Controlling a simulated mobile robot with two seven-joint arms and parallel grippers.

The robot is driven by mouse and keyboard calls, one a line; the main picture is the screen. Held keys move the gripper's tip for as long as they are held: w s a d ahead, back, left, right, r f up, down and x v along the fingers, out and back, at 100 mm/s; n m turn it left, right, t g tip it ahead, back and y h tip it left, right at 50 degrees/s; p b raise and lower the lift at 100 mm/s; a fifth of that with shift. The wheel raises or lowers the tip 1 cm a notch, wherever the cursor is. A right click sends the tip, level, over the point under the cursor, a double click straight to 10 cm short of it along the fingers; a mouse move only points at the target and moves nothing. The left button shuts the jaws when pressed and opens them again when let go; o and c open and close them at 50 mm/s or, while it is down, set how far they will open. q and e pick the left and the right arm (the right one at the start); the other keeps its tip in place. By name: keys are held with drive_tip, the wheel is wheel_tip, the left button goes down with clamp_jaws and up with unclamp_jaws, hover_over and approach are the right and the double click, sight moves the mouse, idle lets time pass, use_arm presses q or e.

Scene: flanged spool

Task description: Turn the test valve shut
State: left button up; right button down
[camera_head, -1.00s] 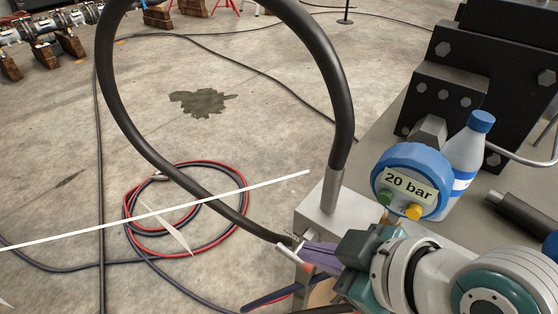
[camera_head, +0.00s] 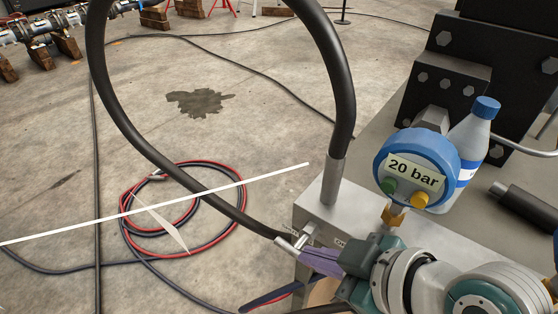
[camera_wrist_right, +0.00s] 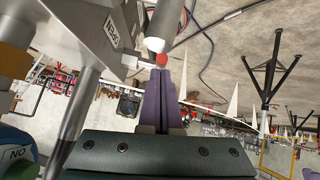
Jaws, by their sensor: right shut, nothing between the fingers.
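The test valve's small pale lever (camera_head: 308,230) sits on the side of the grey block (camera_head: 320,210), beside a small label. A silver fitting with a red end (camera_head: 286,243) projects just below it. In the right wrist view the red tip (camera_wrist_right: 162,60) is directly ahead of my fingertips, and a label reading OPEN (camera_wrist_right: 114,32) is on the block. My right gripper (camera_head: 306,257) is shut and empty, its purple fingers close to the red end. I cannot tell whether they touch it. It also shows in the right wrist view (camera_wrist_right: 166,75). My left gripper is out of view.
A thick black hose (camera_head: 345,100) rises from the block and loops left. A blue gauge reading 20 bar (camera_head: 415,170) and a bottle (camera_head: 466,150) stand behind my right wrist. A coiled red and black hose (camera_head: 165,250) lies on the floor.

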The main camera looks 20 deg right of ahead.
drive_tip(key=shift+s+d+f+t+y+b, duration=0.15)
drive_tip(key=shift+f+t+y+b, duration=0.2)
drive_tip(key=shift+b, duration=0.3)
drive_tip(key=shift+s+d+f+b, duration=0.2)
drive_tip(key=shift+f+b, duration=0.1)
drive_tip(key=shift+f, duration=0.2)
drive_tip(key=shift+s+d+f+b, duration=0.15)
drive_tip(key=shift+f+b, duration=0.15)
drive_tip(key=shift+f, duration=0.15)
drive_tip(key=shift+a+f, duration=0.1)
drive_tip(key=shift+f, duration=0.05)
idle(0.4)
